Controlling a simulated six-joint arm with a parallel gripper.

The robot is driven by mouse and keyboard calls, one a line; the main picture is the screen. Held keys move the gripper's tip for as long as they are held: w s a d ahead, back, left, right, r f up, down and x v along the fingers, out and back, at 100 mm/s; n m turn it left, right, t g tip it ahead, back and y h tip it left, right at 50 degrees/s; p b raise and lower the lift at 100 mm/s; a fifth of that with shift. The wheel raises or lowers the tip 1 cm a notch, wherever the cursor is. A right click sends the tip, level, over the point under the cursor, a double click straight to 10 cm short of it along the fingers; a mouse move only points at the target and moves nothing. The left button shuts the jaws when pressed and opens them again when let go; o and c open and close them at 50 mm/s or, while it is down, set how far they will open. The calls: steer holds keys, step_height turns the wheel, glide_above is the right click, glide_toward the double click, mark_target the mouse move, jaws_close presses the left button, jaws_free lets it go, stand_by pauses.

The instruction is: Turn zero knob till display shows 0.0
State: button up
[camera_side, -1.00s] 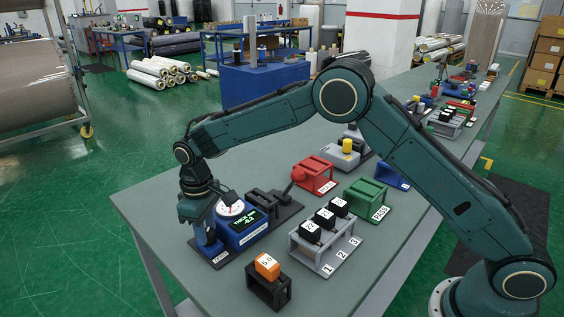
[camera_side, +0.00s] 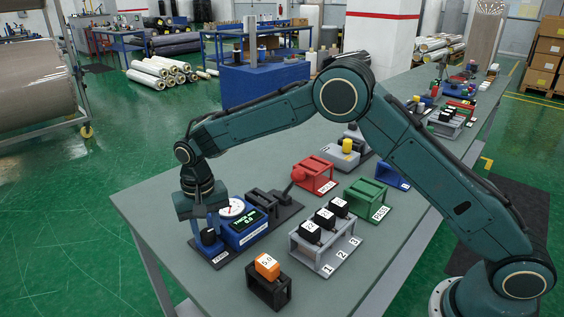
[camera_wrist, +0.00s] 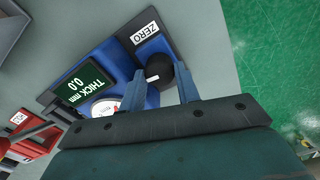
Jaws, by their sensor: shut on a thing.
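The blue thickness gauge (camera_side: 243,232) stands at the left end of the grey table. Its display (camera_side: 247,220) reads 0.0, and the wrist view shows the same reading on the display (camera_wrist: 82,87). A round white dial (camera_side: 232,208) sits beside the display. The black zero knob (camera_wrist: 158,70) is on a blue block by the ZERO label (camera_wrist: 145,33). My gripper (camera_wrist: 161,88) points down over the knob, its two blue fingers on either side of it, shut on it. In the side view my gripper (camera_side: 208,232) partly hides the knob.
An orange block marked 5.0 (camera_side: 267,266) sits in a black stand in front of the gauge. A grey rack (camera_side: 318,247) holds black numbered blocks to the right. A red holder (camera_side: 316,175) and a green PASS holder (camera_side: 367,195) stand farther back. Bare table lies between them.

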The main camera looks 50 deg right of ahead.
steer(key=shift+w+r+m, duration=0.1)
steer(key=shift+m, duration=0.2)
steer(key=o, duration=1)
steer(key=shift+s+d+f, duration=0.15)
steer(key=shift+s+f, duration=0.05)
steer(key=shift+n, duration=0.4)
